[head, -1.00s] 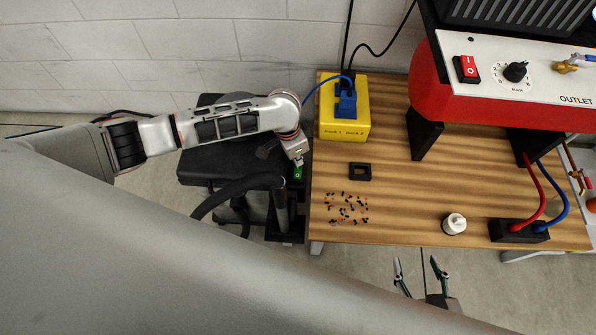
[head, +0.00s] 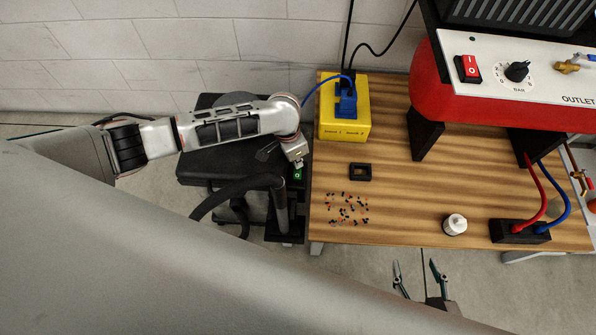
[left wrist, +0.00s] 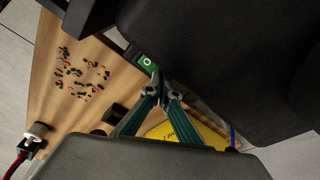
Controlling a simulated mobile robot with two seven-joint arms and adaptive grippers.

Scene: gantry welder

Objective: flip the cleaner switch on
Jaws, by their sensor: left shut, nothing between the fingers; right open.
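The cleaner switch is a small green rocker (head: 297,174) with a white round mark, on the black cleaner beside the left edge of the wooden table. It also shows in the left wrist view (left wrist: 147,61). My left gripper (left wrist: 159,88) is shut and empty, its fingertips together close to the switch's near edge; I cannot tell whether they touch it. In the head view the left gripper's fingers are hidden under the wrist. My right gripper (head: 417,277) is open and empty, in front of the table's front edge.
The cleaner's black hose (head: 235,187) curves left of the switch.

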